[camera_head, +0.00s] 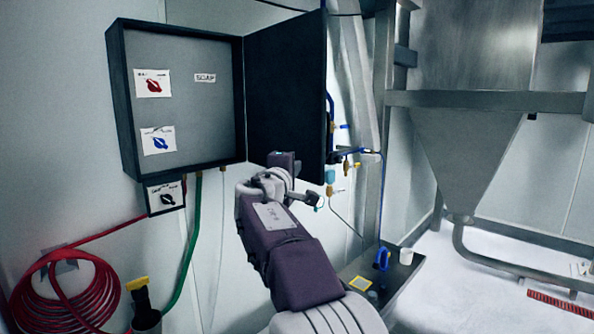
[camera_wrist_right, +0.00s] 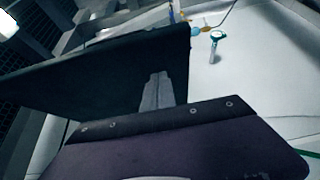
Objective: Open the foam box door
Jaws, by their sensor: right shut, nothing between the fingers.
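The foam box (camera_head: 220,110) is a dark-framed grey cabinet on the wall at the upper left of the head view. Inside are a red valve label, a blue valve label and a small text label. Its dark door (camera_head: 287,85) stands open, swung out to the right of the box. In the wrist view the door (camera_wrist_right: 85,80) is a dark panel close by the fingers. My right gripper (camera_head: 285,160) is shut and empty near the door's lower edge; its fingers also show in the wrist view (camera_wrist_right: 157,92). I cannot tell whether it touches the door. My left gripper is out of view.
A small black valve plate (camera_head: 166,195) hangs below the box. A coiled red hose (camera_head: 65,295) and a green hose (camera_head: 190,245) are at the left. Pipes and fittings (camera_head: 335,170) stand right of the door. A steel hopper (camera_head: 470,155) is farther right.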

